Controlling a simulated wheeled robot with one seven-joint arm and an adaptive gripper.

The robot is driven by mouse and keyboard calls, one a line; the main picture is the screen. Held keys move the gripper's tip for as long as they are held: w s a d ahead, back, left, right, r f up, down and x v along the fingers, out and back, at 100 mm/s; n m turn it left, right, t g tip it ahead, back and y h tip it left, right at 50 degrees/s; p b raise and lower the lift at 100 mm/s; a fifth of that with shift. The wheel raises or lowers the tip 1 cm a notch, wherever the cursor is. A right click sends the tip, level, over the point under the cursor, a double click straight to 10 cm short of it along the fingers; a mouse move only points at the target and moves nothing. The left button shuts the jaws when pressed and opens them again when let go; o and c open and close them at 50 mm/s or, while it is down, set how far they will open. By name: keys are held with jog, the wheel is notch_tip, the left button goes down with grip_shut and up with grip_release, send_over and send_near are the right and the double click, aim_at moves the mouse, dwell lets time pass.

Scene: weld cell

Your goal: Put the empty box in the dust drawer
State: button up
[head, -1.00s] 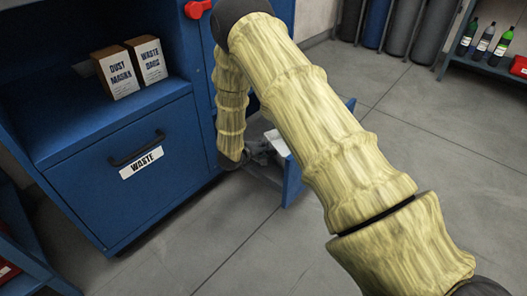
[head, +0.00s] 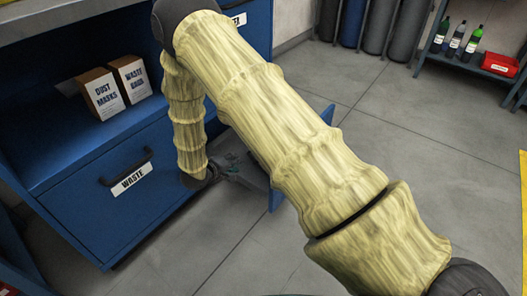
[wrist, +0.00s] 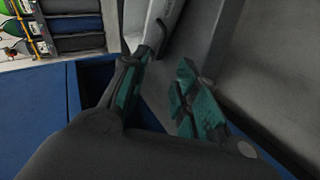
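An open blue drawer (head: 278,188) sticks out of the blue cabinet, right of my forearm; its label is not visible, so I cannot tell that it is the dust drawer. My gripper (head: 232,160) is low at this drawer, partly behind my arm. In the wrist view my gripper (wrist: 162,98) has its teal-padded fingers apart, with nothing clearly held between them. A grey drawer wall or floor shows beyond the fingers. A pale strip shows beside the left finger; I cannot tell whether it is the empty box. No box is clearly seen in the drawer.
A closed drawer marked WASTE (head: 86,210) is left of my arm. Above it, boxes marked DUST MASKS (head: 101,95) and WASTE BAGS (head: 131,78) stand on a shelf. Bottles and a red case (head: 499,64) stand on a rack at right. Grey floor (head: 400,130) is clear.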

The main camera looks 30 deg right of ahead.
jog(key=s+a+f+y, duration=0.1)
jog(key=s+f+y, duration=0.2)
jog(key=s+f, duration=0.55)
jog(key=s+f+y, duration=0.3)
jog(key=s+f, duration=0.2)
jog(key=s, duration=0.7)
jog(key=s+a+m+g+y, duration=0.1)
jog(key=s+a+g+y, duration=0.1)
jog(key=s, duration=1)
jog(key=s+a+m+g+y, duration=0.2)
jog(key=s+a+g, duration=0.1)
jog(key=s, duration=0.9)
jog(key=shift+a+f, duration=0.2)
jog(key=shift+f, duration=0.1)
jog(key=shift+s, duration=0.1)
